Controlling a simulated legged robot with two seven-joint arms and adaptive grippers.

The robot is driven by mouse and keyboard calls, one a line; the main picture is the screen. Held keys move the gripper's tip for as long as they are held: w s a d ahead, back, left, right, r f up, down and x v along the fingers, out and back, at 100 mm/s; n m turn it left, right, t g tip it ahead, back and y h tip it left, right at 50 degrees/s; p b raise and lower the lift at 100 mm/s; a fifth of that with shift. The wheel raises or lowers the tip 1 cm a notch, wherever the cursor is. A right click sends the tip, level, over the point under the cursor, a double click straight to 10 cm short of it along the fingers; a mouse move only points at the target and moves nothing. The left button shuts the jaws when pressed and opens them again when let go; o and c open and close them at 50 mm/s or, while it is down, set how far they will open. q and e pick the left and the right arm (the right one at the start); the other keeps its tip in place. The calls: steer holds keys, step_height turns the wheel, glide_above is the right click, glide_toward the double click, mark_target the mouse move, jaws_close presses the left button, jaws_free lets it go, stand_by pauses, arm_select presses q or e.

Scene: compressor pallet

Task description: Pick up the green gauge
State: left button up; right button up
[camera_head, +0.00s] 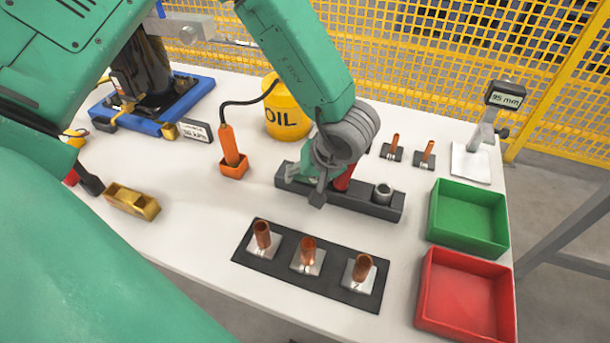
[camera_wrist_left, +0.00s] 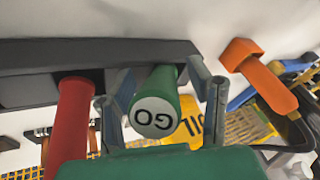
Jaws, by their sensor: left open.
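The green gauge (camera_wrist_left: 155,105) has a round white end marked GO. In the left wrist view it stands in the dark holder block (camera_wrist_left: 25,78), beside a red gauge (camera_wrist_left: 70,125). My left gripper (camera_wrist_left: 163,88) is open, with one finger on each side of the green gauge. I cannot tell whether the fingers touch it. In the head view my left gripper (camera_head: 318,183) is down over the left part of the holder block (camera_head: 375,207) and mostly hides the green gauge. The red gauge (camera_head: 344,178) shows just right of it. My right gripper is not in view.
An orange holder with its tool (camera_head: 231,158) and a yellow OIL can (camera_head: 286,110) stand behind and left. A black plate (camera_head: 333,283) with copper pieces lies in front. Green (camera_head: 468,232) and red (camera_head: 455,313) trays are at the right. A yellow mesh fence is behind.

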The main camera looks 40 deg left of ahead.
arm_select(q)
jaws_close()
